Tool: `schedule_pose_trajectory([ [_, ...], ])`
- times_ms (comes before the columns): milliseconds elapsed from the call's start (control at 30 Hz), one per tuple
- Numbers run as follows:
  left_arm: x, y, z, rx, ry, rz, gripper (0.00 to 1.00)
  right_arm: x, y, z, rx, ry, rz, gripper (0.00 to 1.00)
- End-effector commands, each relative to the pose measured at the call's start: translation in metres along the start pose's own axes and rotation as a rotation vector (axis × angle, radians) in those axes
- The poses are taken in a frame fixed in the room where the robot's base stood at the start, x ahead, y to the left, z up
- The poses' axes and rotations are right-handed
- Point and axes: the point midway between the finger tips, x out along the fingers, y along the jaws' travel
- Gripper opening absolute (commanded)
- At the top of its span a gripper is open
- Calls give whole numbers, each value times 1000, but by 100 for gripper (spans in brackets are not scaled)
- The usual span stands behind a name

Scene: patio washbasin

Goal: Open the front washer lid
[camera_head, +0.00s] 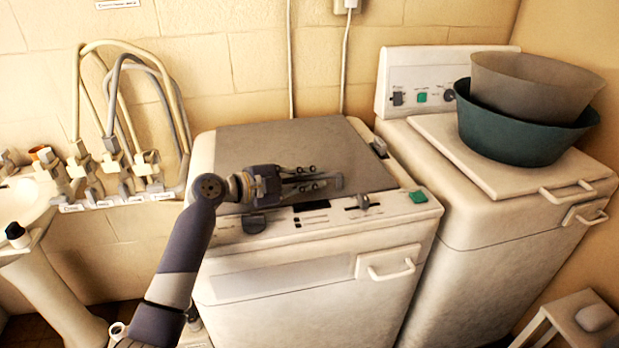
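The front washer (310,290) is the white machine in the middle of the head view. Its flat grey lid (290,140) lies shut on top. My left gripper (318,179) is over the front part of the lid, pointing right, just behind the control strip. Its two fingers show apart, with a narrow gap between them. A small grey piece shows at the fingertips; I cannot tell whether it is a lid handle or whether the fingers touch it. My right gripper is not in view.
A second white machine (500,220) stands close on the right, with a green basin (520,137) and a grey basin (535,88) stacked on it. Taps with looped hoses (125,100) and a washbasin (22,205) are at left. A small stool (570,322) is at lower right.

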Motion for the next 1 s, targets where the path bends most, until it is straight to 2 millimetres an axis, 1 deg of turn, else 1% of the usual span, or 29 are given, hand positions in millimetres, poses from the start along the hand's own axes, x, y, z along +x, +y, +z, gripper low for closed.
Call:
schedule_pose_trajectory([
  [200, -1, -3, -2, -5, 0, 3, 0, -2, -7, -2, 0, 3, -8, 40],
  [267, -2, -8, -4, -13, 0, 6, 0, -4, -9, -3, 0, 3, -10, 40],
  [367, -4, -21, -10, -35, 1, 14, 0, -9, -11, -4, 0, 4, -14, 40],
  [467, -8, -41, -18, -76, 2, 31, 0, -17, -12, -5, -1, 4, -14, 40],
  [733, -16, -116, -39, -246, 3, 96, 0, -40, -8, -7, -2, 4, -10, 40],
  [800, -18, -134, -42, -291, 5, 114, 0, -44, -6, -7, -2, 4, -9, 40],
  [900, -18, -155, -43, -346, 5, 137, 0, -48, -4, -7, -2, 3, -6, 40],
  [1000, -19, -174, -44, -347, 5, 137, 0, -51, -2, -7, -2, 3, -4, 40],
])
